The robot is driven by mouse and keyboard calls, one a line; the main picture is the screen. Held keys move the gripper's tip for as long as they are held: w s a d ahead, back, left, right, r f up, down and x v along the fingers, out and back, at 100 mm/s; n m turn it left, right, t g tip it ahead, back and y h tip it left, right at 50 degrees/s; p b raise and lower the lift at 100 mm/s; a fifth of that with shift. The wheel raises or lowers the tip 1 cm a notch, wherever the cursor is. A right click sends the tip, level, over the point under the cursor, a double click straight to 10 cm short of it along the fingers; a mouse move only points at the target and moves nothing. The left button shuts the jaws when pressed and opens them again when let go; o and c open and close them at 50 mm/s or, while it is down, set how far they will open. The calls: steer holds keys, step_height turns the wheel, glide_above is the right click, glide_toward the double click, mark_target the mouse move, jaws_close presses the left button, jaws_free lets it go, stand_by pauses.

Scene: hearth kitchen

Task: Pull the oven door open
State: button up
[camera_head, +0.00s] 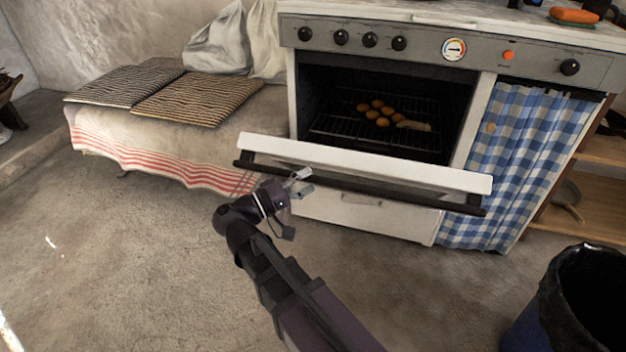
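The oven door (380,169) is swung well down from the white oven, its top edge tilted out toward me. A dark handle bar (400,192) runs along the door's front. The oven's dark inside (340,85) shows a wire rack with several round brown items and a longer piece on it. My gripper (296,205) is in front of the left part of the door, close to the handle bar. Its fingers appear spread apart. I cannot tell whether it touches the bar or the door.
A low bench (150,150) with a striped cloth and cushions stands left of the oven. A blue checked curtain (520,150) hangs at the right. A dark bin (570,310) stands at the lower right. The floor (120,260) at left is clear.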

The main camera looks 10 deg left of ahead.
steer(key=shift+f+b+v, duration=0.15)
steer(key=shift+b+v, duration=0.1)
steer(key=shift+v, duration=0.45)
steer(key=shift+f+b+v, duration=0.15)
steer(key=shift+b+v, duration=0.1)
steer(key=shift+v, duration=0.5)
steer(key=shift+w, duration=0.15)
